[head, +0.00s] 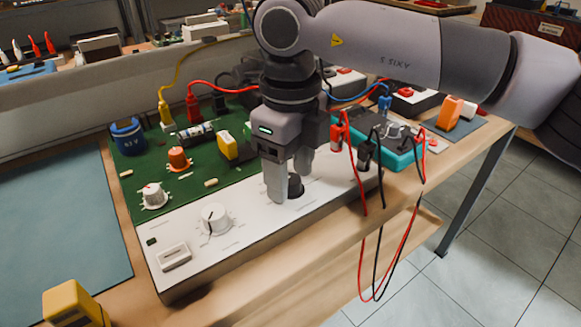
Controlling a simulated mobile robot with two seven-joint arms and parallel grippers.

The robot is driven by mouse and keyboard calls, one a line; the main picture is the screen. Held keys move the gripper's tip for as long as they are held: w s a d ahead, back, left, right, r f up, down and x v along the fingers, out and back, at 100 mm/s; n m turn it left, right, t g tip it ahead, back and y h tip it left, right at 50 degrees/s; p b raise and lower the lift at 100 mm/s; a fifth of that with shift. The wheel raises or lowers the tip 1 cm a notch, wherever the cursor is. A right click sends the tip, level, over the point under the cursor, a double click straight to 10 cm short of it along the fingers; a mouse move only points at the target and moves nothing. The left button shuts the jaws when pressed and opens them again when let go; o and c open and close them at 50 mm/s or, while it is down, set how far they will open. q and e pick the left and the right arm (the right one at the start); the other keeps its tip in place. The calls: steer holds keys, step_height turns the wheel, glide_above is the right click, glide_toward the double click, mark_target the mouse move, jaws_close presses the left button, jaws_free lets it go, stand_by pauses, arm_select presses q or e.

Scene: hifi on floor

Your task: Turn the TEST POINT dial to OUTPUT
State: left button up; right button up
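My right gripper (290,186) points down at the white front strip of the electronics panel (255,225). Its fingertips are apart, at a black dial (296,188) that the near finger partly covers. I cannot tell whether the fingers press on it. The dial's pointer is hidden, and the printed labels are too small to read, so I cannot confirm which one is TEST POINT. A white dial (215,219) with a dark pointer line sits to the left on the strip. Another white dial (153,195) is on the green board (135,170). My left gripper is not in view.
Red and black leads (362,230) hang over the bench's front edge, right of the gripper. A teal instrument (402,155) stands at right. A yellow block (75,303) is at the lower left, and a blue-grey mat (60,225) lies bare at left.

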mark_target(290, 179)
arm_select(q)
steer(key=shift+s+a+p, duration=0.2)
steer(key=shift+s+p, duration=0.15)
steer(key=shift+p, duration=0.25)
arm_select(e)
steer(key=shift+r, duration=3.55)
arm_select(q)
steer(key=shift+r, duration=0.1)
arm_select(e)
steer(key=shift+s, duration=0.1)
